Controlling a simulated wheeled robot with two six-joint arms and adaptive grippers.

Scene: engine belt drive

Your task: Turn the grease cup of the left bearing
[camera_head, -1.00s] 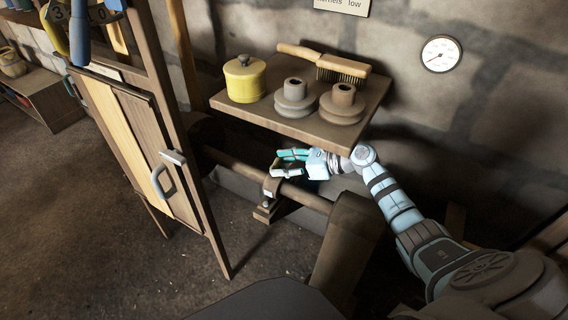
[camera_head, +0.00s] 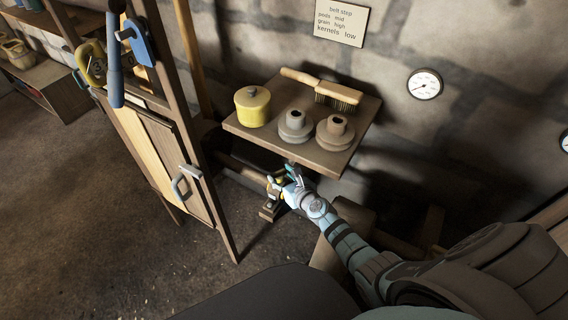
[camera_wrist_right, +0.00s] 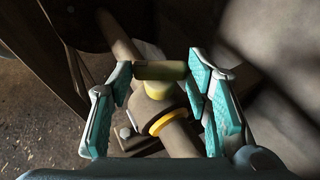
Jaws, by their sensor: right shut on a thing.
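The bearing (camera_head: 269,209) sits on the shaft under the wall shelf, and its block also shows in the right wrist view (camera_wrist_right: 139,142). The grease cup (camera_wrist_right: 159,72) has a wide olive-yellow cap on a paler yellow lower part and stands on top of the bearing. A small yellow bit of the cup (camera_head: 281,180) shows in the head view. My right gripper (camera_head: 284,178) is shut on the cup's cap, with one teal-padded finger on each side. It comes in from the right. My left gripper is not in view.
The shelf (camera_head: 248,138) hangs just above my right gripper, with a yellow pot (camera_head: 252,108), two pulleys and a brush (camera_head: 335,92) on it. A wooden cabinet (camera_head: 165,150) with a handle stands left of the bearing. The shaft (camera_wrist_right: 120,40) runs through the bearing.

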